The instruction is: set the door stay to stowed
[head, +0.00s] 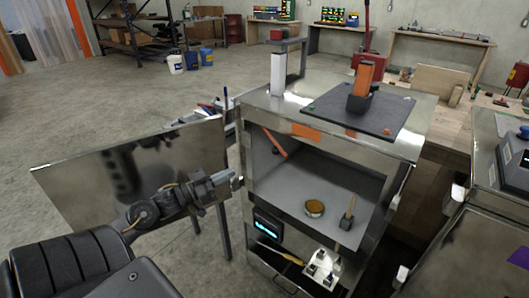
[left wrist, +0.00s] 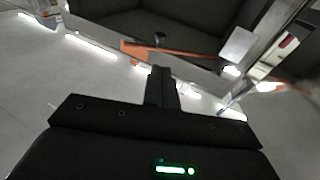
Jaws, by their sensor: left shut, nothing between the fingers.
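The door stay appears to be the orange bar (head: 275,142) at the upper left of the cabinet opening, slanting down to the right. An orange bar also shows in the left wrist view (left wrist: 170,50), beyond the fingers. The metal cabinet (head: 410,148) stands open, its door (head: 75,185) swung out to the left. My left gripper (head: 237,182) is shut and empty, at the cabinet's left front edge, below and left of the bar. Its closed fingers also show in the left wrist view (left wrist: 161,85). I cannot tell whether it touches the edge. My right gripper is not in view.
Inside the cabinet are a round tin (head: 314,208) and a wooden-handled tool (head: 348,215). A dark box with a lit display (head: 272,232) sits below. A dark mat (head: 360,112) lies on top. A wooden bench (head: 450,130) stands behind right. Open floor lies left.

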